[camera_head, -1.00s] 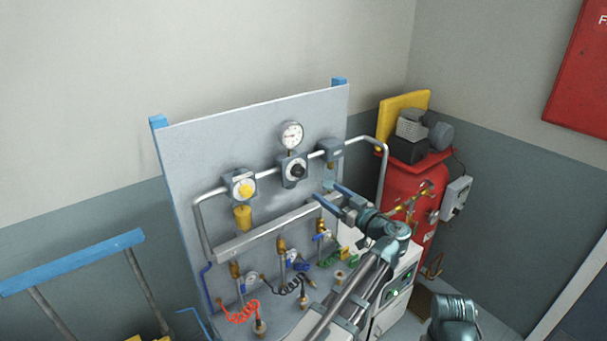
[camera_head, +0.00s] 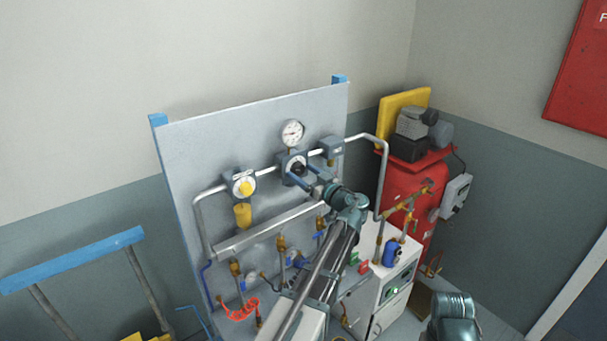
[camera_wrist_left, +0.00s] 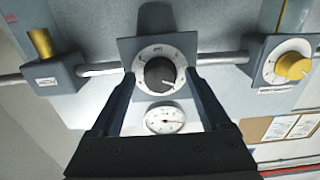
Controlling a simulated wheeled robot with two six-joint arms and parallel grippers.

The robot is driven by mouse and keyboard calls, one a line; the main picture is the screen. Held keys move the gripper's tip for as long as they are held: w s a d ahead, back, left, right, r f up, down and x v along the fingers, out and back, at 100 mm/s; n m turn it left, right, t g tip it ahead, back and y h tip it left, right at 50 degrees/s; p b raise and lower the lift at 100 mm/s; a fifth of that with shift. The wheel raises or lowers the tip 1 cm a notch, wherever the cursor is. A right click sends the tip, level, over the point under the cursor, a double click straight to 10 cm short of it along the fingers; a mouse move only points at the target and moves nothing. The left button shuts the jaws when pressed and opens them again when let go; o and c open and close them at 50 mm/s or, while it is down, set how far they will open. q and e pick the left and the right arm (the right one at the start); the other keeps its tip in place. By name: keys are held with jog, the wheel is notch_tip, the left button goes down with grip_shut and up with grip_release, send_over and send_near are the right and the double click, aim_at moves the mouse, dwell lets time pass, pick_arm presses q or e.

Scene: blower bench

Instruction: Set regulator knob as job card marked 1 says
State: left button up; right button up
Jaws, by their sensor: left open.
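The black regulator knob (camera_head: 298,168) sits on a square grey plate with a white dial ring, on the upright panel. In the left wrist view the knob (camera_wrist_left: 160,73) is face-on, its scale too small to read. My left gripper (camera_head: 303,174) is open in front of it; in the wrist view its two fingers reach up on either side of the knob, with gaps showing. A round white gauge (camera_head: 292,133) is above the knob; it also shows in the wrist view (camera_wrist_left: 165,120). I cannot make out a job card marked 1. My right gripper is out of view.
A yellow knob (camera_head: 246,188) on a similar dial is to the left on the same pipe. A grey block (camera_head: 331,148) is to the right. Valves and a red coiled hose (camera_head: 240,310) are below. A red tank (camera_head: 400,190) stands right. Papers (camera_wrist_left: 281,128) show in the wrist view.

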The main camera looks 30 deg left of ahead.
pick_arm(q)
grip_shut()
dwell(0.3)
jog(key=shift+m, duration=0.3)
jog(key=m, duration=0.4)
jog(key=shift+m, duration=0.4)
jog(key=m, duration=0.4)
jog(key=shift+m, duration=0.3)
jog(key=m, duration=0.5)
jog(key=shift+s, duration=0.1)
jog(key=m, duration=0.5)
jog(key=shift+r, duration=0.1)
